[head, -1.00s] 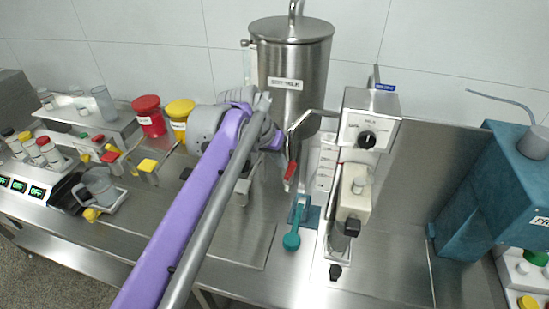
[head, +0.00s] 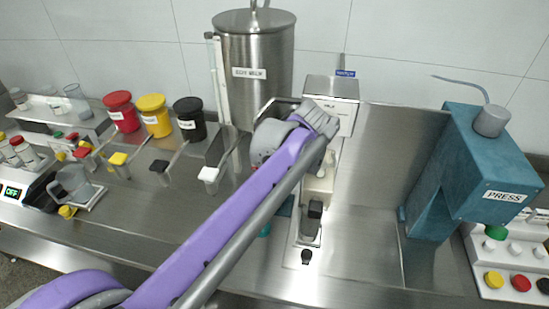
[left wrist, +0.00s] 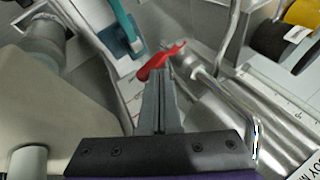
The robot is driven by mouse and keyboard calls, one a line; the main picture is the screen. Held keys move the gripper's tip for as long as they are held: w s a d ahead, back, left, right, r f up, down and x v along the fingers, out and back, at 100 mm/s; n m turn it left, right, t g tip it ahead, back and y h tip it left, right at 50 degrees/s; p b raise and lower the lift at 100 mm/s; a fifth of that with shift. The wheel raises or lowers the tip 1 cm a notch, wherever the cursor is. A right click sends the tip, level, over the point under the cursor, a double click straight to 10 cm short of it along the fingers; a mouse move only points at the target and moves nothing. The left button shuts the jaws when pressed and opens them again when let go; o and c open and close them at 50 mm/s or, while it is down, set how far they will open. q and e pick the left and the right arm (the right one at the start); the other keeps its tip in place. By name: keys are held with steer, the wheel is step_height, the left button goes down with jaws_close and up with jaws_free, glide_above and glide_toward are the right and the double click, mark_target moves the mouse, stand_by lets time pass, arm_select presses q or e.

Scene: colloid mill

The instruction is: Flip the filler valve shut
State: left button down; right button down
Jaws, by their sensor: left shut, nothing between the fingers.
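The filler valve's red lever (left wrist: 160,62) shows in the left wrist view, near the bent metal outlet pipe (left wrist: 232,45) and the steel tank (left wrist: 205,125). My left gripper (left wrist: 161,85) is shut and empty, its fingertips just below the lever in that picture. I cannot tell whether they touch it. In the head view my left arm reaches up to the white mill box (head: 331,90), right of the soy milk tank (head: 252,80). My wrist hides the lever and fingers there. My right gripper is not in view.
A teal scoop (left wrist: 122,30) lies close to the lever. Red (head: 121,112), yellow (head: 154,115) and black (head: 189,118) tubs stand left of the tank. A teal press (head: 465,170) stands at the right, with bare steel counter (head: 365,235) before it.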

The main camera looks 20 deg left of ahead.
arm_select(q)
steer(key=shift+w+d+f, duration=0.2)
steer(key=shift+d+f, duration=0.45)
steer(key=shift+f, duration=0.3)
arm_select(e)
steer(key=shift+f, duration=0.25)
arm_select(q)
steer(key=shift+f, duration=0.1)
